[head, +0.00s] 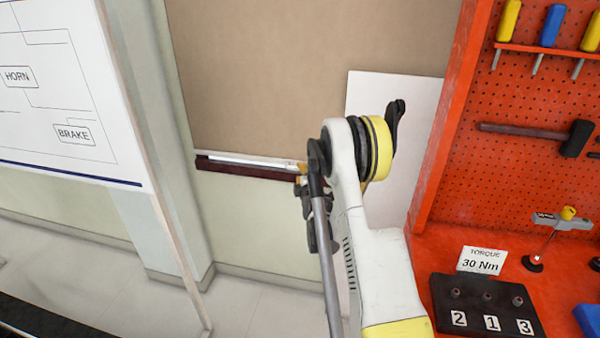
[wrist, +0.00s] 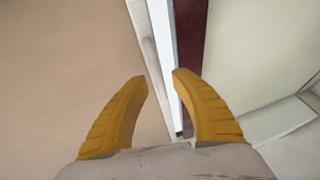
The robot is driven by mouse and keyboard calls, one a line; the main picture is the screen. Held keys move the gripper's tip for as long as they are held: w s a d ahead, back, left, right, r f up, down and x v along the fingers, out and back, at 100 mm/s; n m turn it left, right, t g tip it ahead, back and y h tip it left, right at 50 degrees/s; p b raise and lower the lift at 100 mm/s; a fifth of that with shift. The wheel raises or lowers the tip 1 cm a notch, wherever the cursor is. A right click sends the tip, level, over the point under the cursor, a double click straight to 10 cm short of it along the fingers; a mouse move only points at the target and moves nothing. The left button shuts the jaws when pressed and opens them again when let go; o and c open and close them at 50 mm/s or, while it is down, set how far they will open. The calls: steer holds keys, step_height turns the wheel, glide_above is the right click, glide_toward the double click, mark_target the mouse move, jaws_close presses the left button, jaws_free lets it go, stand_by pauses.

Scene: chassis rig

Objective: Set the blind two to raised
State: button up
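A tan blind (head: 300,75) hangs down to a dark red sill (head: 245,170) in the head view; no number shows on it. Its pale bottom rail (head: 240,159) lies just above the sill. In the wrist view the blind's fabric (wrist: 60,60) fills the left, and the rail (wrist: 150,50) runs beside the dark sill (wrist: 191,45). My gripper (wrist: 160,78) is open, with its two yellow fingers apart and the rail's line passing between them. Contact cannot be told. In the head view my gripper (head: 303,170) is at the rail's right end, mostly hidden by my arm.
A white board (head: 70,80) with HORN and BRAKE labels stands at left. A white panel (head: 420,110) is right of the blind. An orange tool pegboard (head: 535,90) and a black block (head: 485,312) numbered 2, 1, 3 are at right.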

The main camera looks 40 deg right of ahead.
steer(key=shift+x, duration=1.2)
jaws_close()
steer(key=shift+r, duration=0.5)
step_height(320, 180, up, 59)
steer(key=p, duration=2.9)
steer(key=shift+r, duration=0.25)
